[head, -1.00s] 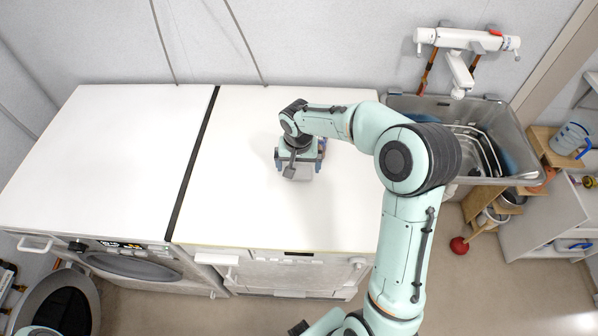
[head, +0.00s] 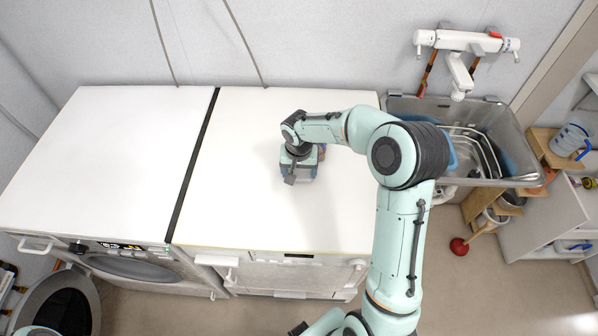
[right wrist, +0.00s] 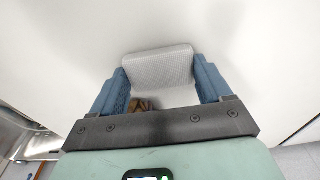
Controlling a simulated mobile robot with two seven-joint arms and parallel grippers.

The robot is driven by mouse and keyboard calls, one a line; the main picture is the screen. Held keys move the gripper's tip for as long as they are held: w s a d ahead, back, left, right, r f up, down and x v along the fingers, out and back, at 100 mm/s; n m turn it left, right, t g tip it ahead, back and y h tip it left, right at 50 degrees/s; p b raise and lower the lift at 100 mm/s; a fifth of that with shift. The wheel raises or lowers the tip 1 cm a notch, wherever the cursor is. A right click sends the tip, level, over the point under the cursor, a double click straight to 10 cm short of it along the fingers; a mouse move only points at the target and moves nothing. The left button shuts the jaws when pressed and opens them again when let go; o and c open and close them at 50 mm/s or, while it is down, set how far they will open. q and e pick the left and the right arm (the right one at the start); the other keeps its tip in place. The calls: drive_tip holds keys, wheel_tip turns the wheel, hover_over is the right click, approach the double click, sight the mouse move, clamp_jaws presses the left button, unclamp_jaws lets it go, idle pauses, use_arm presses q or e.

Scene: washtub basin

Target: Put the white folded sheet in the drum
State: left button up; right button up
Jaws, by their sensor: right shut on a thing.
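The white folded sheet (right wrist: 160,68) shows in the right wrist view as a pale, ribbed block between two blue finger pads. My right gripper (right wrist: 162,85) is shut on it. In the head view, my right gripper (head: 300,172) is over the right white worktop, and the wrist hides the sheet. I cannot tell whether the sheet touches the worktop. The drum's opening (head: 135,267) is at the front of the left machine, seen steeply from above; its inside is hidden. The round door (head: 65,305) stands swung open at lower left. My left gripper is out of view.
Both worktops (head: 100,150) are otherwise mostly bare. A small brown object (right wrist: 140,104) shows near the left finger pad. A steel sink (head: 515,115) with a blue basin and rack stands at the right, below a white tap (head: 465,40).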

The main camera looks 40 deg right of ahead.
sight(299, 173)
drive_tip(key=shift+r, duration=0.15)
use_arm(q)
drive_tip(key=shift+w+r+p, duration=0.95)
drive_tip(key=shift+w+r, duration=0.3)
use_arm(e)
wheel_tip(299, 173, up, 20)
